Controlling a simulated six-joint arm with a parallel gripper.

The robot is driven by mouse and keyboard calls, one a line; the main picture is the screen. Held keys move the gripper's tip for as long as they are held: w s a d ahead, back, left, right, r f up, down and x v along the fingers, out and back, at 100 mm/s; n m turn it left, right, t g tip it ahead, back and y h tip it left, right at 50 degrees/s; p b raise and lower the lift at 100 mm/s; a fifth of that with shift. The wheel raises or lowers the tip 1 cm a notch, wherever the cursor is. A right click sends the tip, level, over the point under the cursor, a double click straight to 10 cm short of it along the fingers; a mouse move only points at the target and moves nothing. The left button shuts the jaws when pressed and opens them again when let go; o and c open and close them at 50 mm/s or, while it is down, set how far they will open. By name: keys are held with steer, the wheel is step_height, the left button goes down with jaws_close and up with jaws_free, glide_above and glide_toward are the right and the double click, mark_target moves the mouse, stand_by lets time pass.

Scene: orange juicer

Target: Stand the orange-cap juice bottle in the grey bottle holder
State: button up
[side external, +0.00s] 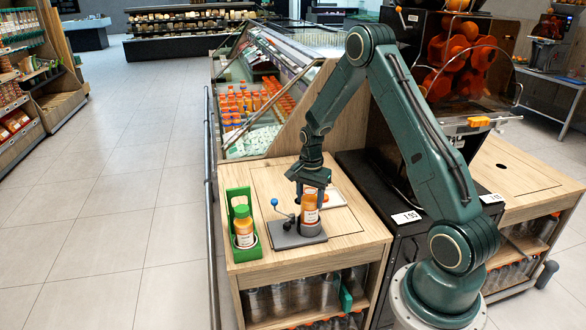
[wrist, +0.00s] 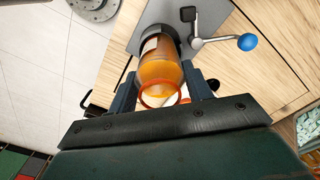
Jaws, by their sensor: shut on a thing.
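The orange-cap juice bottle (side external: 309,212) stands upright at the grey bottle holder (side external: 284,240), a flat plate with a dark ring and a blue-knobbed lever. In the wrist view the bottle (wrist: 161,66) has its lower end within the dark ring of the grey holder (wrist: 222,18); whether its base touches the plate is hidden. My gripper (side external: 310,190) is above the holder, shut on the bottle's upper part. Its fingers show on both sides of the bottle in the wrist view (wrist: 161,88).
A green holder (side external: 236,194) with another juice bottle (side external: 244,232) stands left of the grey holder. The blue knob (wrist: 247,42) sticks out beside the held bottle. The wooden counter (side external: 340,240) has bare room around the grey plate. A juicer stands behind at the right.

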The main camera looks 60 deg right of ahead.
steer(key=shift+f, duration=0.35)
steer(key=o, duration=1.5)
steer(key=shift+r, duration=0.15)
step_height(320, 180, up, 12)
steer(key=shift+f, duration=0.1)
steer(key=shift+r, duration=0.35)
